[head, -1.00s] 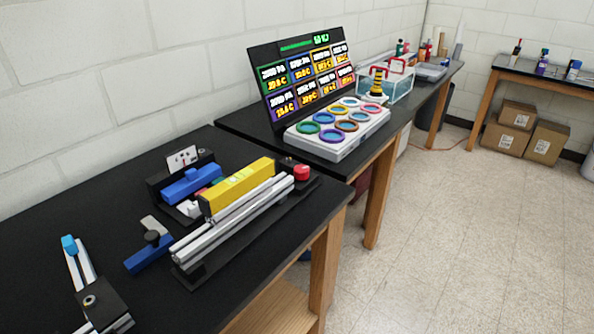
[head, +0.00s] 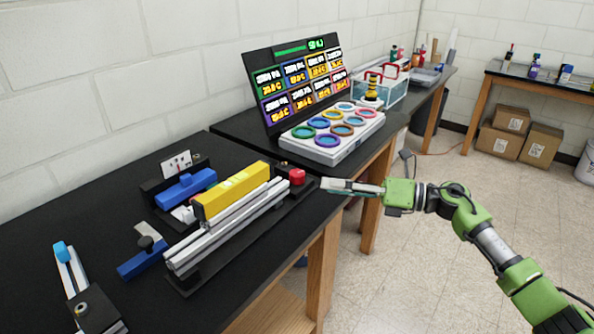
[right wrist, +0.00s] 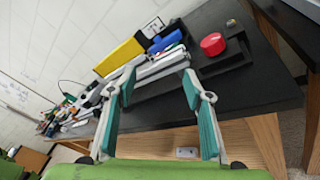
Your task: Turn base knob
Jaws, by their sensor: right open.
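A red round knob (head: 297,177) sits on the black base (head: 304,187) at the right end of the extrusion frame. In the right wrist view the red knob (right wrist: 213,44) stands beyond the right finger. My right gripper (head: 324,186) comes in from the right, over the table's edge, just right of the red knob and apart from it. In the right wrist view its fingers (right wrist: 160,85) are spread with nothing between them. A yellow block (head: 236,189) lies along the silver extrusion rails (head: 222,230). My left gripper is out of view.
A blue-tipped rail piece (head: 72,268) is at the lower left. A display panel (head: 295,75) and a tray of coloured rings (head: 335,140) stand on the table behind. The floor to the right is open.

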